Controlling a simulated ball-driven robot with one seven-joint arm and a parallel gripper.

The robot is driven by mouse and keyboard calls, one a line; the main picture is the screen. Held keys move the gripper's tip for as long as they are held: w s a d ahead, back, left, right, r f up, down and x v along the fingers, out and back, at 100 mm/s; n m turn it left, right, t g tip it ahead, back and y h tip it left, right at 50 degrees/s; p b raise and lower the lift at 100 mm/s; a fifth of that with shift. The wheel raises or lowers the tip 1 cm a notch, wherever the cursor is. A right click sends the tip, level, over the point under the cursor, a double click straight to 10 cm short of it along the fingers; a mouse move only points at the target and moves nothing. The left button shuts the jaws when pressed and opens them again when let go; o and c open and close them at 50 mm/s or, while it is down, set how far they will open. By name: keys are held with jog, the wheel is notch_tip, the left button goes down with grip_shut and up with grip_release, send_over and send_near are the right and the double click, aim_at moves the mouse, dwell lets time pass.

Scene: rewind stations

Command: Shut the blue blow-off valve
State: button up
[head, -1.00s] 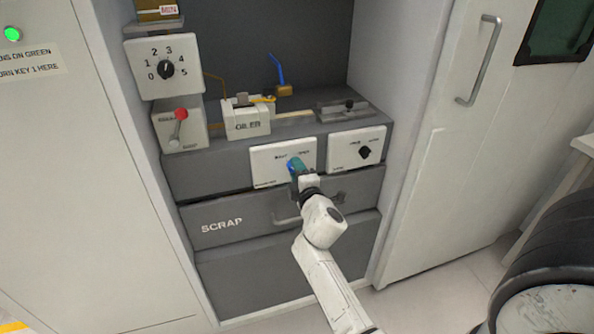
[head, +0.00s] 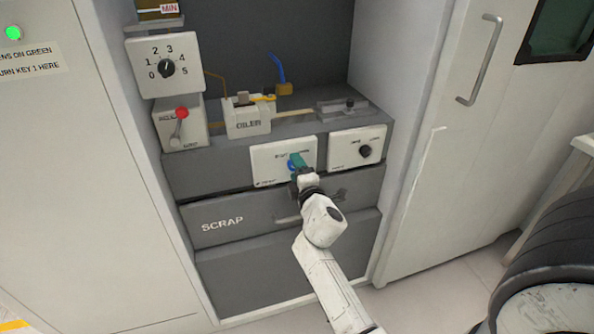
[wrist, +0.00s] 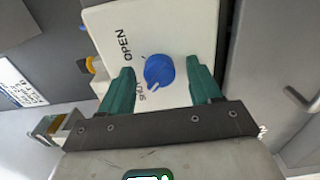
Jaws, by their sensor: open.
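A round blue knob (wrist: 159,71) sits on a white plate (wrist: 190,28) marked OPEN and, partly hidden, SHUT. A small pale mark shows on the knob's lower edge, towards the SHUT side. In the head view the blue knob (head: 293,163) is partly covered by my gripper (head: 299,163). In the wrist view my gripper (wrist: 160,85) is open, its green fingers on either side of the knob. A gap shows between the knob and each finger. A blue lever (head: 277,67) on a brass fitting stands further back on the bench.
A second white plate (head: 357,148) with a black knob is just right. A box marked OILER (head: 247,120), a red-knobbed lever (head: 181,114) and a numbered dial (head: 166,68) stand left and behind. The SCRAP drawer (head: 221,221) with its handle is below my gripper.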

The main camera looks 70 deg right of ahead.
jog(key=b+v, duration=0.2)
jog(key=v, duration=0.9)
dwell(0.6)
